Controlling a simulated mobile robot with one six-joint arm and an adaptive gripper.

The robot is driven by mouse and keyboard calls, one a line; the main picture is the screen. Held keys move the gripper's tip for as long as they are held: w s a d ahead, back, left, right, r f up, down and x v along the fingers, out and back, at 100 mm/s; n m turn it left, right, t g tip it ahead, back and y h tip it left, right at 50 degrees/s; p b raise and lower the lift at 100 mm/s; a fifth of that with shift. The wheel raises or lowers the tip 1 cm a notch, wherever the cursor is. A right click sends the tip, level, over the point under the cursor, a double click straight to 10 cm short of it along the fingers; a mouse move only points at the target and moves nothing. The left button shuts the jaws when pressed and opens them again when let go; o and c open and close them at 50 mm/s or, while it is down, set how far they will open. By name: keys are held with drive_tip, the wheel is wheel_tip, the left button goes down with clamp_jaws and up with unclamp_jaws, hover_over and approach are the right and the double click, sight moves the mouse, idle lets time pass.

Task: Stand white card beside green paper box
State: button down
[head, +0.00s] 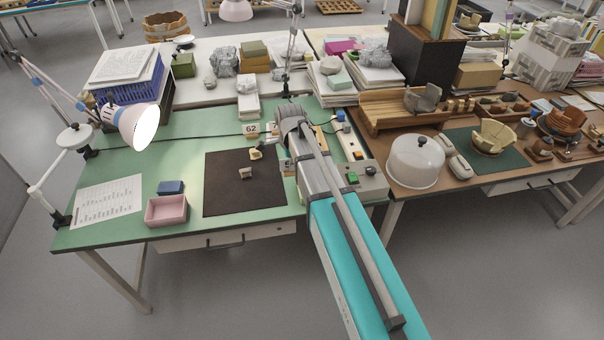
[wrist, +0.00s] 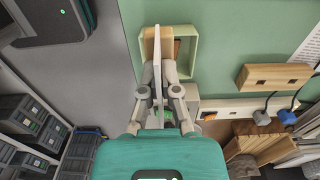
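In the wrist view my gripper (wrist: 160,75) has its two pale fingers close together on a thin white card (wrist: 157,48), seen nearly edge-on. An open box with pale green walls (wrist: 193,35) lies past the fingertips on the green tabletop. A tan piece and a reddish-brown piece show in it. The card overlaps the box in this view, and I cannot tell whether they touch or whether the card's lower edge rests on anything. In the head view my arm hides the fingers, and I cannot make out this card or box for certain.
In the head view a dark mat (head: 225,197) holds small pale pieces. A pink open box (head: 166,211) and a blue box (head: 171,187) stand to its left, under a lamp (head: 138,126). A control unit (head: 357,184) sits right of my arm.

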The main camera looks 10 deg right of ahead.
drive_tip(key=shift+a, duration=0.25)
drive_tip(key=w+d+f+b, duration=0.2)
drive_tip(key=w+f+b, duration=0.1)
drive_tip(key=w+d+f+b, duration=0.2)
drive_tip(key=w+f+b, duration=0.1)
drive_tip(key=w, duration=0.1)
drive_tip(key=w+d+f+b, duration=0.2)
drive_tip(key=w+f+b, duration=0.1)
drive_tip(key=w, duration=0.1)
drive_tip(key=shift+w+d, duration=0.25)
idle(0.3)
drive_tip(key=shift+w+d+f+b, duration=0.15)
drive_tip(key=shift+w+f+b, duration=0.2)
drive_tip(key=shift+f+b, duration=1.65)
